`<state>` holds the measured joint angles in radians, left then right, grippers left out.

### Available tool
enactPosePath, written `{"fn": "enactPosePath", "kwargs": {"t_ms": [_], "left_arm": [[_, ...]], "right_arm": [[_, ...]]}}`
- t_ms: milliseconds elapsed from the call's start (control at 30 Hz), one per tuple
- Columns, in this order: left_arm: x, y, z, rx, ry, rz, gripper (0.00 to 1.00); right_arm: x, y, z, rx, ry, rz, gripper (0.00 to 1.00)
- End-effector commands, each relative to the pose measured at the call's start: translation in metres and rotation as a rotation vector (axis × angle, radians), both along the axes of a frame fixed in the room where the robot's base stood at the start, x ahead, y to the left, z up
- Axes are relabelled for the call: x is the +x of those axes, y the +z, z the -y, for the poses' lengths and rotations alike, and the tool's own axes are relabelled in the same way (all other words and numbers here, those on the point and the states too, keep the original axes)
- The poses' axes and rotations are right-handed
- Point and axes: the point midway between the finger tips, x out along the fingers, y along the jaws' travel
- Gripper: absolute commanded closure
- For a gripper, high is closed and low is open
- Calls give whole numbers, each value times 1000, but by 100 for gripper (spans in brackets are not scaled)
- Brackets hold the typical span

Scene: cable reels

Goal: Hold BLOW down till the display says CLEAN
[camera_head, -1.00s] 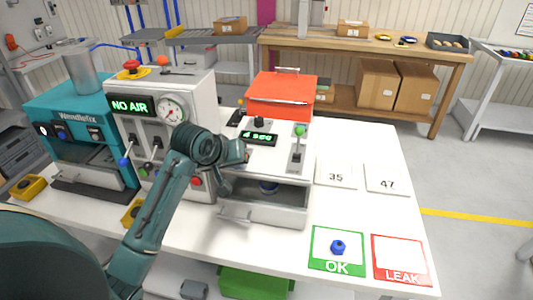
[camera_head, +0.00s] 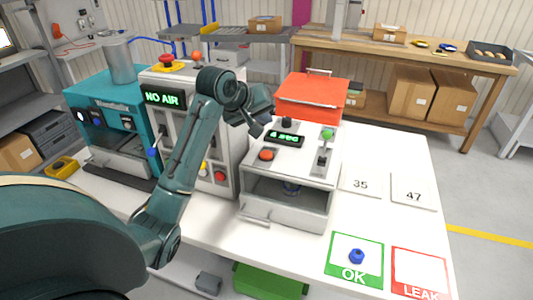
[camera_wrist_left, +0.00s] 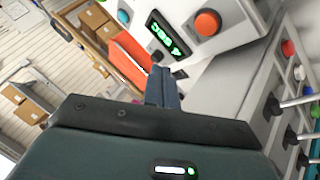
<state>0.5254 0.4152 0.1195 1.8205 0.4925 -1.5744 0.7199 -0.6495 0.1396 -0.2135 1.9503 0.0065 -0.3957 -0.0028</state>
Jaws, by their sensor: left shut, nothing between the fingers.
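My left gripper (camera_head: 264,128) is shut and empty, above the left part of the white machine (camera_head: 283,210) with a small green-lit display (camera_head: 284,138). An orange-red button (camera_head: 266,155) sits below it on the machine's top. No BLOW label is readable. In the left wrist view the shut fingers (camera_wrist_left: 162,88) point toward the display (camera_wrist_left: 167,34), with the orange button (camera_wrist_left: 206,22) to its right, apart from the fingers. The display's text is blurred and partly unreadable. The taller panel's display (camera_head: 163,97) reads NO AIR. My right gripper is not in view.
A red-orange case (camera_head: 311,97) stands behind the machine. A green knob lever (camera_head: 326,135) rises at its right. Cards 35 (camera_head: 360,183) and 47 (camera_head: 412,193), the OK mat (camera_head: 341,268) with a blue part (camera_head: 356,256), and the LEAK mat (camera_head: 420,270) lie right. A teal machine (camera_head: 105,140) stands left.

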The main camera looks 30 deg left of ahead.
Motion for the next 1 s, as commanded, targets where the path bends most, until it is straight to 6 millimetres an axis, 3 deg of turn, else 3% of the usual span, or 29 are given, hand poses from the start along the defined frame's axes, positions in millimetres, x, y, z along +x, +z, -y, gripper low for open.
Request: {"fn": "enactPosePath", "kwargs": {"t_ms": [500,1000], "left_arm": [[0,-70,0,0,1,-3,100],[0,-79,0,0,0,0,100]], "right_arm": [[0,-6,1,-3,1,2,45],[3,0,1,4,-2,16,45]]}}
